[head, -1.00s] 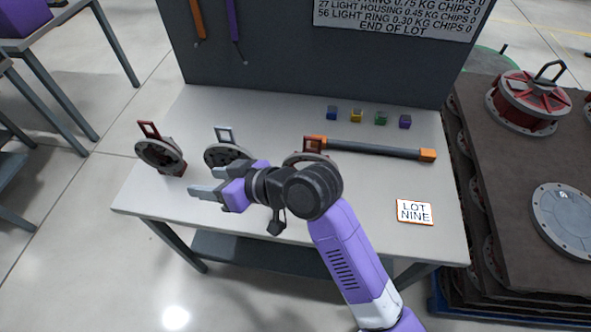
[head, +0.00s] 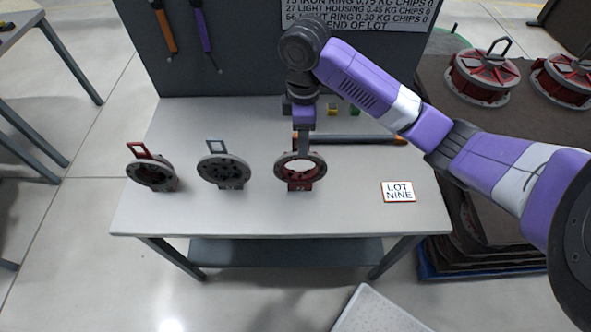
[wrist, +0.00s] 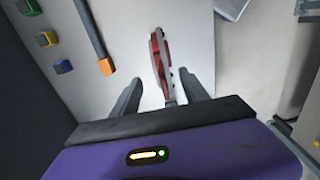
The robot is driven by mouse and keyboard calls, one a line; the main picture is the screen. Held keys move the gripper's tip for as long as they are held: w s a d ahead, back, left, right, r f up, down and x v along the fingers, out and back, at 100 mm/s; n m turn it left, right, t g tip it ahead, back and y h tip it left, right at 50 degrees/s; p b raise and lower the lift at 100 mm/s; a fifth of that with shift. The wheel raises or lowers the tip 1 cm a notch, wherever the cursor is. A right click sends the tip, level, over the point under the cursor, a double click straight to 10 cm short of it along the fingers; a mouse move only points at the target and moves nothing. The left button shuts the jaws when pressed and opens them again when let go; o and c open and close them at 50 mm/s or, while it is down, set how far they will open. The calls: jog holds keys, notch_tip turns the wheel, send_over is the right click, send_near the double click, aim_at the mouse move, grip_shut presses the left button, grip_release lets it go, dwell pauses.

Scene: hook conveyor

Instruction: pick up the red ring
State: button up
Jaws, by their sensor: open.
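The red ring (head: 292,183) stands upright on the table, the rightmost of three round pieces. It has an open centre, a grey front face and red behind. My gripper (head: 303,150) points down at its top edge, hiding its upper tab. In the wrist view, the ring (wrist: 158,60) appears edge-on, red with a grey flange. It lies between the lines of my open fingers (wrist: 160,90), with visible gaps on both sides.
A grey piece (head: 223,172) and a red-handled grey piece (head: 152,176) stand to the left on the table (head: 250,215). An orange-ended bar (head: 350,139) and small coloured blocks (head: 333,109) lie behind. A LOT NINE card (head: 398,191) lies right.

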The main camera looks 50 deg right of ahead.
jog(key=shift+s+f+b, duration=0.2)
jog(key=shift+f+b, duration=0.1)
jog(key=shift+f, duration=3.4)
grip_shut()
jog(key=shift+r, duration=0.1)
